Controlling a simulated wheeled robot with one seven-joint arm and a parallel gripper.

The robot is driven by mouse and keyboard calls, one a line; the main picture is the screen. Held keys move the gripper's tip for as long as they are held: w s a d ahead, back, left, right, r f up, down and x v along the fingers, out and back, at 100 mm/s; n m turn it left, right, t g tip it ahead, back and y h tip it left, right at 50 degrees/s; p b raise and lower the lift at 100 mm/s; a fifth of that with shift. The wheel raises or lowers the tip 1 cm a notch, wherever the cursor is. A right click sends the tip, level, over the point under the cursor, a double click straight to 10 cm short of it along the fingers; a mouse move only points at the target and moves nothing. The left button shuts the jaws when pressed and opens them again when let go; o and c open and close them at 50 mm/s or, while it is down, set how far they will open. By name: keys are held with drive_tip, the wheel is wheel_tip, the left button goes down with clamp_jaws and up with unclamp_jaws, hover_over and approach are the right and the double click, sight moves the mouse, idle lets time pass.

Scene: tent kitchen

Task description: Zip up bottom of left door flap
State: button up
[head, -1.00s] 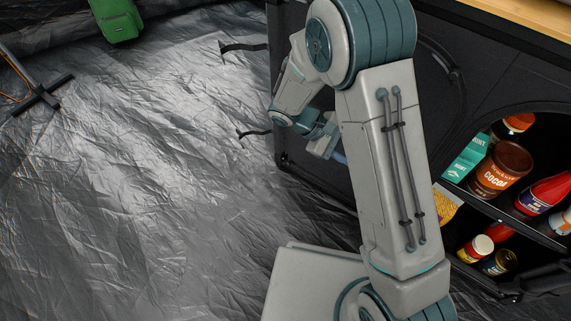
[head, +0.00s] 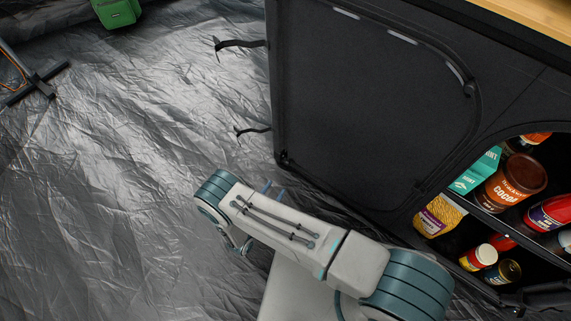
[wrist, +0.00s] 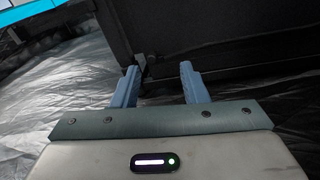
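The left door flap (head: 370,100) is a black panel lying across the left front of the black cabinet in the head view. A curved seam runs around its top and right side, with a small dark tab (head: 469,90), perhaps a zip pull, at the upper right. Whether its bottom edge is fastened is too dark to tell. My gripper (wrist: 158,68) is open and empty in the wrist view, its two blue fingers apart and facing the cabinet's dark lower corner (wrist: 143,60). In the head view, my arm mostly hides the gripper, below the flap's bottom edge; a blue fingertip shows.
The right compartment is open, holding a cocoa jar (head: 515,180), a yellow packet (head: 440,215) and other food on shelves.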

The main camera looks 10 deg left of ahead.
wheel_tip(320, 180, down, 3)
drive_tip(key=s+n+y, duration=0.2)
drive_tip(key=b, duration=0.4)
approach(289, 162)
drive_tip(key=w+f, duration=0.1)
drive_tip(key=w, duration=0.6)
drive_tip(key=shift+w+d+f+t, duration=0.2)
drive_tip(key=shift+d+t, duration=0.1)
drive_tip(key=shift+d, duration=0.15)
clamp_jaws()
